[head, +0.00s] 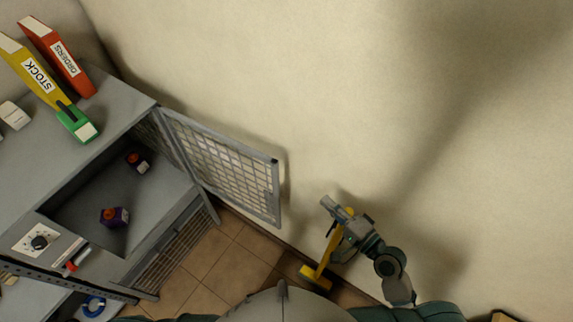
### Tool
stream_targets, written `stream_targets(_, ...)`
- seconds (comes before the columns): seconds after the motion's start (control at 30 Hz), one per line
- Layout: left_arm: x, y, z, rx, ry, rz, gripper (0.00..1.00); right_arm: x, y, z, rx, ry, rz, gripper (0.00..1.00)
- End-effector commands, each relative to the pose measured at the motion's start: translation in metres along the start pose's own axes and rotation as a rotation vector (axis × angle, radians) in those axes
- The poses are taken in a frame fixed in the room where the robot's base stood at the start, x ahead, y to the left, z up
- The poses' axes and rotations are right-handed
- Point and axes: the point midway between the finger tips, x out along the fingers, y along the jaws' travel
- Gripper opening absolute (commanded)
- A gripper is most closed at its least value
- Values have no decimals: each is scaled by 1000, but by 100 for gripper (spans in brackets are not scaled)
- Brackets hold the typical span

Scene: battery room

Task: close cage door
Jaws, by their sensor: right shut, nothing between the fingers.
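The cage door (225,162), a grey frame with wire mesh, stands wide open. It is hinged at the right side of the grey cabinet (120,97) and reaches out along the wall. The cage's inside shows, with two purple and orange items (115,217) (138,162) on its floor. My right gripper (330,205) is shut and empty, to the right of the door's free edge and apart from it. My left gripper is not in view.
A yellow post-like object (316,272) stands on the tiled floor by the wall, partly behind my right gripper. Binders (62,62) and a green-ended item lie on the cabinet top. A dial panel (40,242) is at the left. Floor tiles (215,265) before the cage are clear.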

Motion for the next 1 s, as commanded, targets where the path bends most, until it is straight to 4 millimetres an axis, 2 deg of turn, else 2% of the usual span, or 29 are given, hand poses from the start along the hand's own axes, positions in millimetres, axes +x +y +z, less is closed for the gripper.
stream_targets(0.13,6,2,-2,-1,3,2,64,34,-1,0,1,1,-7,0)
stream_targets(0.3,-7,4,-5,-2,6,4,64,72,-3,0,1,1,-2,0)
stream_targets(0.6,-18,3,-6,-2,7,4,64,135,-1,0,1,0,1,0)
stream_targets(0.8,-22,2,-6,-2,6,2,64,162,1,-1,-2,1,2,0)
stream_targets(1.0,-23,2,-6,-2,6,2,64,173,1,0,-1,0,3,0)
